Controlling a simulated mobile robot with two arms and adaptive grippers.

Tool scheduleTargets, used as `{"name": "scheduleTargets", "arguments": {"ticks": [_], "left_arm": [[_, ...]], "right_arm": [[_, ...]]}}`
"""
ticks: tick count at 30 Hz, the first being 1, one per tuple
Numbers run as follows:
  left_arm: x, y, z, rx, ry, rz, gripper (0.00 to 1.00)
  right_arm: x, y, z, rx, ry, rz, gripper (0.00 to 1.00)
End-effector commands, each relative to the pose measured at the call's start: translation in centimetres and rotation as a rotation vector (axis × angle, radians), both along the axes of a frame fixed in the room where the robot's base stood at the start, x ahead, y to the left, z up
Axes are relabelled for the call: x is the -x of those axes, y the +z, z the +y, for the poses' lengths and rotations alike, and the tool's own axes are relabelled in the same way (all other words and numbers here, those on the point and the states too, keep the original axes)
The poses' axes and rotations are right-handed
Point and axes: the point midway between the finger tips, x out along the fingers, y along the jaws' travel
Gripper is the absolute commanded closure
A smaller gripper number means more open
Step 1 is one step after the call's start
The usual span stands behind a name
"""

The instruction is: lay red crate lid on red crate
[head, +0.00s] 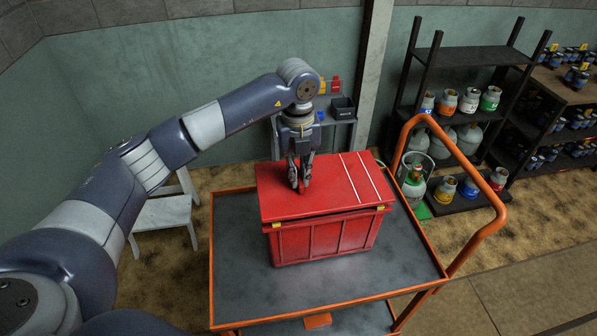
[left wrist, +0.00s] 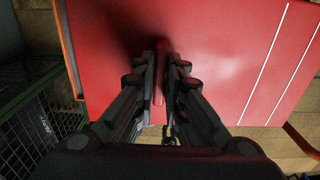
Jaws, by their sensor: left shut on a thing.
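The red crate (head: 318,243) stands on the grey top of an orange-framed cart. The red crate lid (head: 328,205), with two white stripes, is over the crate's top; a thin dark line shows below its front edge, and I cannot tell whether it rests fully on the rim. My left gripper (head: 300,186) points down from above and is shut on the lid's red handle. In the left wrist view the lid (left wrist: 225,60) fills most of the picture, and the fingers (left wrist: 163,85) are on either side of the handle. The right gripper is not in view.
The cart (head: 240,290) has free room around the crate and an orange push handle (head: 478,165) on its right. Shelves with gas cylinders (head: 468,100) stand at right. A grey side table (head: 338,128) is behind the cart.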

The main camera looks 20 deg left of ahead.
Motion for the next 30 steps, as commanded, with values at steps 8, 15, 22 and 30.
{"name": "scheduleTargets", "arguments": {"ticks": [8,15,22,30], "left_arm": [[-0.02,-0.04,0.00,0.000,0.000,-0.001,1.00],[-0.03,-0.48,0.01,0.000,0.000,-0.001,1.00],[-0.04,-0.54,0.01,0.000,0.000,-0.001,1.00],[-0.04,-0.55,0.01,0.000,0.000,-0.001,1.00]], "right_arm": [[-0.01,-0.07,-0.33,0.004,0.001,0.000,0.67],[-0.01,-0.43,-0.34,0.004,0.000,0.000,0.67],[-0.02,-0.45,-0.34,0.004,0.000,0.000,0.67],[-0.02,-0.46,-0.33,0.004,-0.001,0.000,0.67]]}}
